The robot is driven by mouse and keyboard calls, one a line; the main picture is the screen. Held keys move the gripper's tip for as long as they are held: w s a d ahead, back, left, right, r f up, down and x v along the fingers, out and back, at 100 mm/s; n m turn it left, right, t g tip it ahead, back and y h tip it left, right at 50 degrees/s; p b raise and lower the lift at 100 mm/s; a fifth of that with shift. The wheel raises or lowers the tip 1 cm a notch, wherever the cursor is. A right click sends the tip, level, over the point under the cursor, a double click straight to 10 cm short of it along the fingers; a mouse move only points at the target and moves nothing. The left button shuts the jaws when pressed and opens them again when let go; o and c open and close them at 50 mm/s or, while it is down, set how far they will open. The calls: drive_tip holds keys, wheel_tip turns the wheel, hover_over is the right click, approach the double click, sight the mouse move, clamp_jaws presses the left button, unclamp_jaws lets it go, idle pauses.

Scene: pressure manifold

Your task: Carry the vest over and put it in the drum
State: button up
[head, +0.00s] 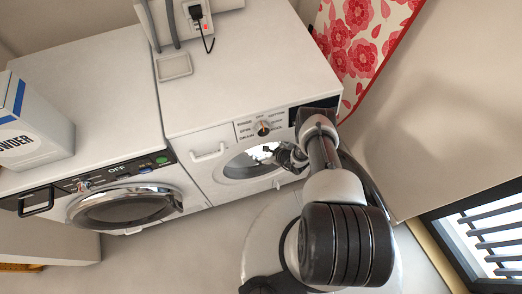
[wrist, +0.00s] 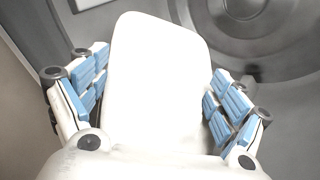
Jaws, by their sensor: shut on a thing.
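The vest (wrist: 155,85) is a white, smooth-edged piece between the blue-padded fingers of my gripper (wrist: 160,98), which is shut on it. In the wrist view, grey metal of the drum (wrist: 285,60) shows behind the vest and fingers. In the head view, my gripper (head: 288,156) is at the round opening of the right-hand machine (head: 225,185), at its right side. A bright white patch shows inside the opening, left of the gripper; I cannot tell whether it is the vest. My arm covers the right side of the machine's front.
A left-hand machine (head: 75,110) with a shut round door (head: 125,207) stands beside it, with a powder box (head: 35,125) on top. A plug and socket (head: 197,14) are behind. A red floral cloth (head: 355,40) hangs at right. A barred window (head: 490,235) is at lower right.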

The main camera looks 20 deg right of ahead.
sight(261, 150)
wheel_tip(261, 150, down, 4)
drive_tip(key=shift+s+r+b, duration=0.15)
drive_tip(key=shift+b, duration=0.7)
drive_tip(key=o, duration=1.8)
drive_tip(key=shift+r, duration=0.1)
drive_tip(key=p+v, duration=0.3)
drive_tip(key=v, duration=0.3)
drive_tip(key=shift+s+d+r+p, duration=0.15)
drive_tip(key=shift+s+r+p, duration=0.1)
drive_tip(key=shift+r+p, duration=0.1)
drive_tip(key=shift+s+d+r, duration=0.1)
drive_tip(key=shift+s+d, duration=0.05)
drive_tip(key=shift+s, duration=0.2)
